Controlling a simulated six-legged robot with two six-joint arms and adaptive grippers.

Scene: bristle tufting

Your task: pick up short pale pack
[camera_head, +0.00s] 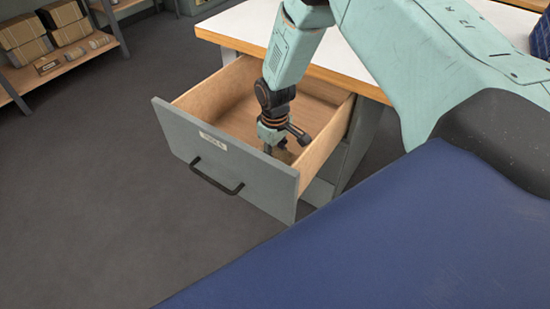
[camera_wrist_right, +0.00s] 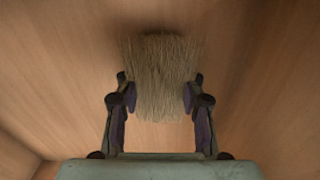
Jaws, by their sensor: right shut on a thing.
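The short pale pack (camera_wrist_right: 160,80) is a bundle of pale bristles lying on the wooden floor of the open drawer (camera_head: 227,152). In the right wrist view it stands between the two fingers of my right gripper (camera_wrist_right: 160,98), and the pads press on its sides. In the head view my right gripper (camera_head: 272,148) reaches down inside the drawer near its front, and only a small tan bit of the pack shows beside it. My left gripper is not in view.
The drawer's grey front (camera_head: 228,160) has a black handle (camera_head: 215,178). A white tabletop with a wooden edge (camera_head: 240,25) lies above and behind the drawer. A shelf with tan bundles (camera_head: 70,52) stands at the far left. Dark floor (camera_head: 80,190) is clear.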

